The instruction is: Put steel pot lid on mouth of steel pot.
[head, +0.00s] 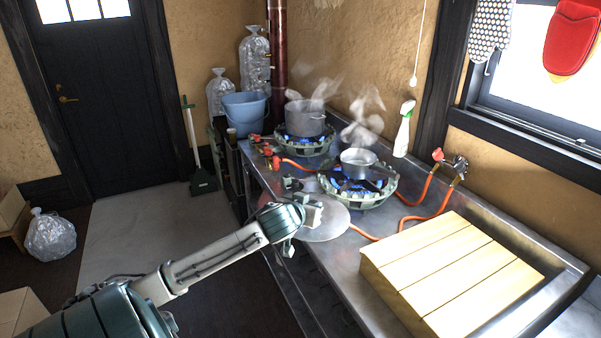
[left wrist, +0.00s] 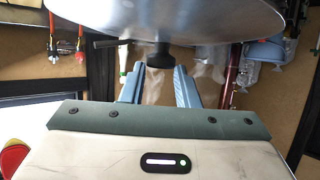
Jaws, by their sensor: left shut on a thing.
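The steel pot lid (head: 328,223) is a round grey disc, held over the counter's front edge, in front of and below the near burner. In the left wrist view the lid (left wrist: 165,14) fills the top, its dark knob (left wrist: 159,56) between the blue fingertips. My left gripper (head: 311,213) is shut on the lid; it also shows in the left wrist view (left wrist: 158,72). A small steel pot (head: 357,164) steams with its mouth uncovered on the near lit burner. A larger grey pot (head: 305,119) steams on the far burner. My right gripper is out of view.
The near burner (head: 377,195) and far burner (head: 284,145) have blue flames and orange hoses. A wooden board (head: 450,275) covers the counter's right part. A spray bottle (head: 404,130) stands by the wall. A blue bucket (head: 245,113) is at the far end.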

